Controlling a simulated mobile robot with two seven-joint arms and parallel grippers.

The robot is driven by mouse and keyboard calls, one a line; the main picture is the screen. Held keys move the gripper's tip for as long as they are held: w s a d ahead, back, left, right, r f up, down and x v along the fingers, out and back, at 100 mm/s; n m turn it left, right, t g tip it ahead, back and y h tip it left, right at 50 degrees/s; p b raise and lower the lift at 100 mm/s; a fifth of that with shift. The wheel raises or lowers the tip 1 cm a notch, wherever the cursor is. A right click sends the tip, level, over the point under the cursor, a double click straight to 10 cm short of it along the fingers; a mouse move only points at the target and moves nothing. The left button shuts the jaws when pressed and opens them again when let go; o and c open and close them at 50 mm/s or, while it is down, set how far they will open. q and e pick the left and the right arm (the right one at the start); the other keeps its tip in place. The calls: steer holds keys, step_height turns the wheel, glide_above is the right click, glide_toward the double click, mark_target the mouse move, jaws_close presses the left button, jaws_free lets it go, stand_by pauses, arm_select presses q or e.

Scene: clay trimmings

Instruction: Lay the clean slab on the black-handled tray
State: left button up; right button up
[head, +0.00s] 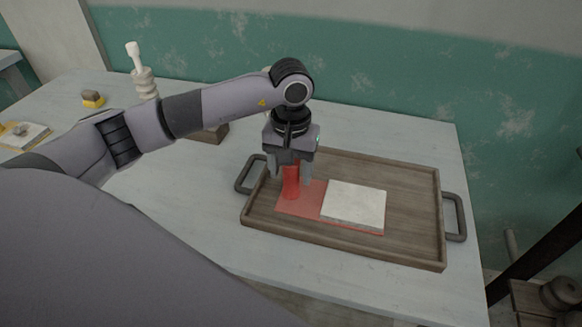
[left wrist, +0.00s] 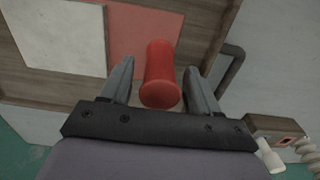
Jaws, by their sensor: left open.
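The wooden tray (head: 410,247) with dark handles lies on the table. A pale, bare-topped slab (head: 355,203) lies inside it, on the right part of a flat red plate (head: 300,207). A red cylindrical handle (head: 291,182) stands up from the plate's left part. My left gripper (head: 291,176) is open above the plate, its fingers on either side of the handle. The left wrist view shows the handle (left wrist: 160,75) between the fingers with gaps on both sides, and the slab (left wrist: 60,35) at left. My right gripper is not in view.
At the far left lies another pale slab (head: 35,133) with a small lump on it. A yellow-and-dark block (head: 93,98), a pale ridged object (head: 146,86) and a brown block (head: 213,134) stand at the back. The tray's right part is bare.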

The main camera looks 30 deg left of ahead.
arm_select(q)
steer(key=shift+r, duration=0.25)
step_height(320, 180, up, 12)
steer(key=b, duration=0.1)
steer(key=shift+s+f, duration=0.1)
steer(key=shift+f, duration=0.1)
stand_by(0.4)
